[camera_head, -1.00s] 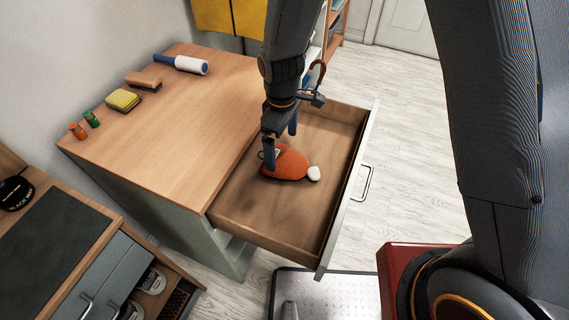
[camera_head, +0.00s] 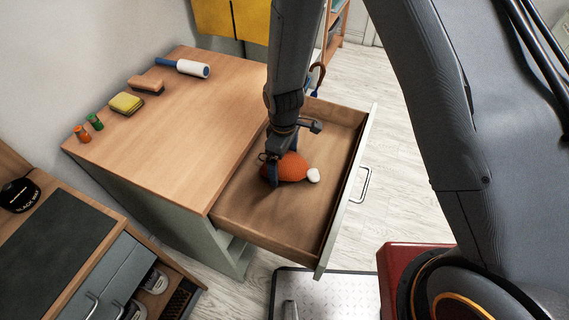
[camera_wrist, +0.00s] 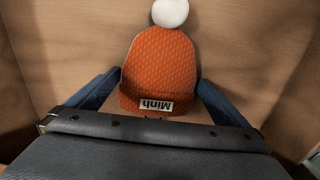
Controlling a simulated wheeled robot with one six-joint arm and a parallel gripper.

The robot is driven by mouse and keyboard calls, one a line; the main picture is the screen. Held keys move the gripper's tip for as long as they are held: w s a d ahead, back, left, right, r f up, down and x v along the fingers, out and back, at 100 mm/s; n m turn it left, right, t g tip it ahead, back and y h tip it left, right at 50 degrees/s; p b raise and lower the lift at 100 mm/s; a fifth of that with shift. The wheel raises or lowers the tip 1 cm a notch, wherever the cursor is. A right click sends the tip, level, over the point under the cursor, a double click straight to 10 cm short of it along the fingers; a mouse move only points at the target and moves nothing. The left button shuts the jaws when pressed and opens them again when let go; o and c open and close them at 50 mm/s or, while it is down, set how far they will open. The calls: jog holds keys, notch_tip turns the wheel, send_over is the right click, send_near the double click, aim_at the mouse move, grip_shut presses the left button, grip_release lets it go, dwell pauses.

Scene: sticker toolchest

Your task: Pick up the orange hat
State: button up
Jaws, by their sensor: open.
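The orange hat (camera_head: 291,168) lies in the open drawer (camera_head: 262,216). It is knitted, with a white pompom pointing right in the head view. In the wrist view the hat (camera_wrist: 159,68) has its pompom at the top and a white "Minh" label, upside down, on its brim. My gripper (camera_head: 279,170) is down inside the drawer at the hat's brim end. In the wrist view its blue fingers (camera_wrist: 156,92) stand wide apart, one on each side of the brim. I cannot tell whether they touch the hat. The gripper's body hides the area below the brim.
The drawer's walls enclose the hat, and its front panel with a handle (camera_head: 362,186) is to the right. On the wooden cabinet top (camera_head: 180,135) lie a lint roller (camera_head: 192,69), a brush (camera_head: 146,85), a sponge (camera_head: 126,103) and two small bottles. The drawer's near part is clear.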

jog(key=c, duration=0.8)
jog(key=shift+r, duration=0.15)
